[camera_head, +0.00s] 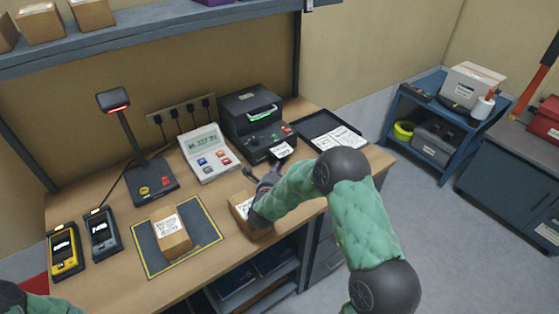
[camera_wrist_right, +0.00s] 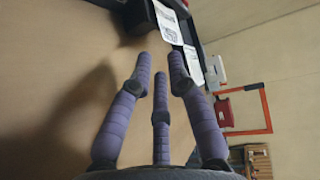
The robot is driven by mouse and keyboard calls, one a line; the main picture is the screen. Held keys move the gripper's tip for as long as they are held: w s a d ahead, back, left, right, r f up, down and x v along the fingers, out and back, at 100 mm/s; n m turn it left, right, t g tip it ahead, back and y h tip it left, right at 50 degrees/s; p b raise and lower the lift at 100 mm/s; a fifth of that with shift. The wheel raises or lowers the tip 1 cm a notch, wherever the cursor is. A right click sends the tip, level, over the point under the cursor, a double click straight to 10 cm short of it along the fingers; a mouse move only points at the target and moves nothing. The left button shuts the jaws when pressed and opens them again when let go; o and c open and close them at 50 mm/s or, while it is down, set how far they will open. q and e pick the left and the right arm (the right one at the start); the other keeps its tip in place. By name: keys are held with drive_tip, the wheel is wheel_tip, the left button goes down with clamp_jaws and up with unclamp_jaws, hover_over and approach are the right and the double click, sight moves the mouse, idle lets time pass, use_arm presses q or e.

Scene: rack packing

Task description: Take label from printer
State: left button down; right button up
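The black label printer (camera_head: 250,112) stands at the back of the desk, with a green-lit slot. A white printed label (camera_head: 281,150) sticks out of its front. My right gripper (camera_head: 268,173) is just in front of the printer, a little left of and nearer than the label. Its purple fingers (camera_wrist_right: 161,75) are spread apart with nothing between them. My left arm shows only at the bottom left corner; its gripper is out of frame.
A black tray (camera_head: 325,122) with printed sheets lies right of the printer. A cardboard box (camera_head: 240,205) is partly hidden by my right arm. A labelled box (camera_head: 171,236) sits on a dark mat (camera_head: 205,228). A scale (camera_head: 206,152) and a lamp-like scanner (camera_head: 115,100) stand to the left.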

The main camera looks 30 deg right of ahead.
sight(279, 156)
drive_tip(key=b+x, duration=0.1)
drive_tip(key=x, duration=0.3)
drive_tip(key=shift+w+d+f, duration=0.1)
drive_tip(key=shift+d+f, duration=0.05)
drive_tip(key=shift+f, duration=0.1)
drive_tip(key=shift+b+x, duration=0.7)
drive_tip(key=shift+x, duration=0.15)
drive_tip(key=shift+r, duration=0.1)
clamp_jaws()
wheel_tip(279, 156, up, 3)
drive_tip(key=shift+f+p, duration=0.2)
drive_tip(key=shift+p, duration=0.5)
